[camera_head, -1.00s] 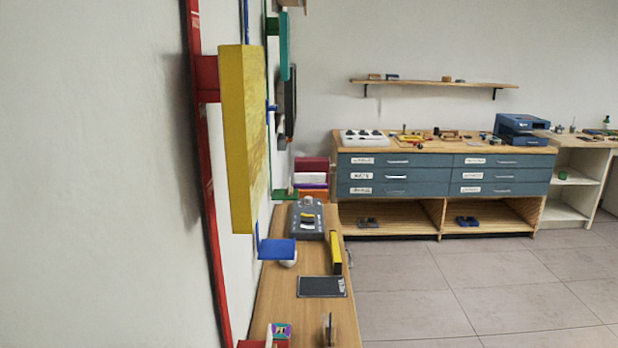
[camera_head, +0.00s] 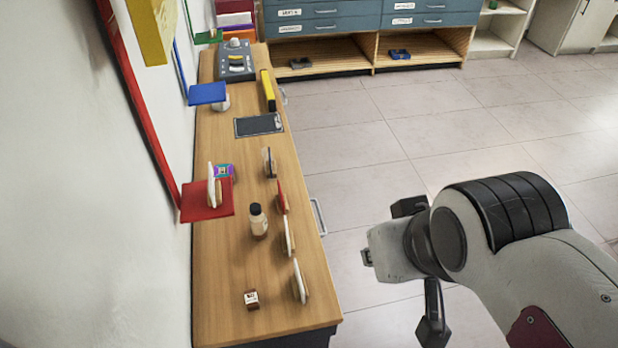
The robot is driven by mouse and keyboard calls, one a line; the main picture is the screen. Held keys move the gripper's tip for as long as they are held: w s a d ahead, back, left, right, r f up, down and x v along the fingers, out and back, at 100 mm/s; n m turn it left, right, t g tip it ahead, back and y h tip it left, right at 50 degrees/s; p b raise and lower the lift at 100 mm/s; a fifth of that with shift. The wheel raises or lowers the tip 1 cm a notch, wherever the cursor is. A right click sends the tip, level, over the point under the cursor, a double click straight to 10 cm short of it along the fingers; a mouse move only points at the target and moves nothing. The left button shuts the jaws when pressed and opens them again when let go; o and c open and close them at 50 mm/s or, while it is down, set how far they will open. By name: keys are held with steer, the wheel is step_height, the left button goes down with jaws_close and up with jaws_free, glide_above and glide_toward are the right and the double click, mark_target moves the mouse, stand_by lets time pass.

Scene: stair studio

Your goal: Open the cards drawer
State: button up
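The blue-grey drawer cabinet (camera_head: 348,22) stands at the far back, cut off by the top edge. Its drawers in view look shut, and their labels are too small to read. The long wooden bench (camera_head: 225,290) has handles on its right side, one near the middle (camera_head: 319,217) and one farther back (camera_head: 284,95). I cannot tell which drawer is the cards drawer. My gripper (camera_head: 432,325) is at lower right, to the right of the bench and apart from it. A dark finger-like part hangs below the wrist; the finger opening is not clear.
A red shelf (camera_head: 207,200) juts from the left wall. The tiled floor (camera_head: 390,150) is clear.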

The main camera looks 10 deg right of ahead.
steer(key=w+d+f+n+t+h, duration=0.1)
steer(key=w+d+f+n, duration=0.2)
steer(key=w, duration=0.7)
steer(key=w+d+f+n+t, duration=0.1)
steer(key=w+d+n, duration=0.25)
steer(key=w, duration=0.55)
steer(key=n+t+y, duration=0.3)
steer(key=n+t, duration=0.1)
steer(key=n, duration=1.1)
glide_above(321, 217)
steer(key=s+d, duration=0.1)
steer(key=d, duration=0.5)
step_height(321, 217, down, 21)
steer(key=s+a+f+n+t+y, duration=0.1)
steer(key=s+f+n, duration=0.1)
steer(key=f, duration=0.5)
steer(key=s+a+f+n+t+y, duration=0.2)
steer(key=s+f+n, duration=0.1)
steer(key=f, duration=0.4)
steer(key=shift+s+a+f+n, duration=0.2)
steer(key=shift+s+f+n, duration=0.15)
steer(key=shift+n, duration=0.5)
steer(key=shift+w, duration=0.2)
steer(key=shift+x, duration=3.75)
